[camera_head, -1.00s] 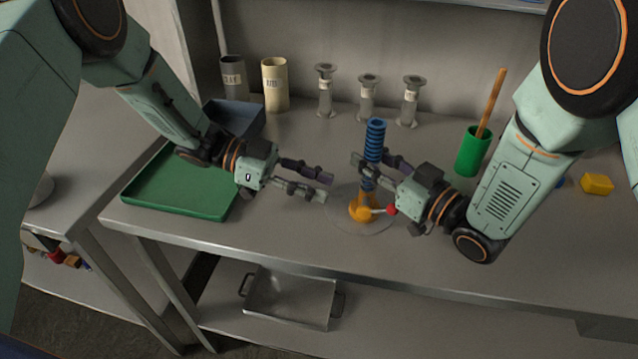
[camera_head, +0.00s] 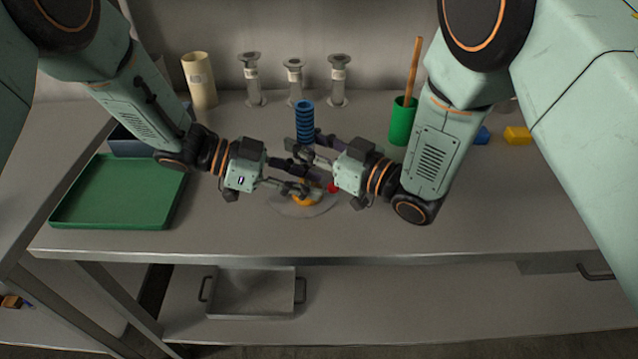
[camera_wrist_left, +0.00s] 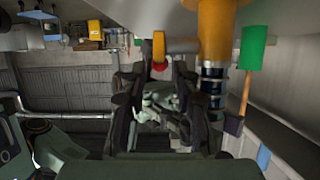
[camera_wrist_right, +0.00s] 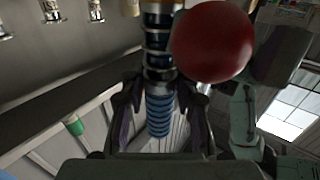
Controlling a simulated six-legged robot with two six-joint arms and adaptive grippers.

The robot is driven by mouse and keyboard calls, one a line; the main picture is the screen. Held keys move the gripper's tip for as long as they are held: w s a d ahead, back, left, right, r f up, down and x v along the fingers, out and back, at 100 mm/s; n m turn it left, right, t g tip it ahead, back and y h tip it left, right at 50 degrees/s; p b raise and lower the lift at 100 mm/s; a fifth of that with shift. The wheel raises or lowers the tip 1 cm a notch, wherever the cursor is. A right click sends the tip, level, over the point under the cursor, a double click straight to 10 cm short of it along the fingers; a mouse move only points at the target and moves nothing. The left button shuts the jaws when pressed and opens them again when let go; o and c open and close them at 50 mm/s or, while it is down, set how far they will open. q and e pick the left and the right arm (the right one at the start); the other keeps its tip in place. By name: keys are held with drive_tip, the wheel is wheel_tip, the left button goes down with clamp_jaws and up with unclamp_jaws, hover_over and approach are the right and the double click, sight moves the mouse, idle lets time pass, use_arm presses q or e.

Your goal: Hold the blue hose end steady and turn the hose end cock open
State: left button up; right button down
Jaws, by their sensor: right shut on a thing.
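The blue ribbed hose end (camera_head: 304,122) stands upright on the bench in the head view. My right gripper (camera_head: 308,150) is shut on it from the right; the right wrist view shows the hose (camera_wrist_right: 158,112) between its fingers. The orange cock (camera_head: 305,201) is low on the hose, partly hidden by my left gripper. Its red knob (camera_head: 333,188) sticks out to the right. My left gripper (camera_head: 308,180) is at the cock from the left, fingers apart. In the left wrist view the red knob (camera_wrist_left: 158,66) appears between or just beyond its fingertips; contact is unclear.
A green tray (camera_head: 110,205) lies at the left of the bench. A cream cylinder (camera_head: 199,80) and several glass-like fittings (camera_head: 293,80) stand at the back. A green cup (camera_head: 402,122) with a wooden stick stands behind my right arm. Yellow (camera_head: 517,135) and blue blocks lie at the right.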

use_arm(q)
drive_tip(key=shift+x, duration=1.3)
drive_tip(key=shift+c, duration=0.2)
clamp_jaws()
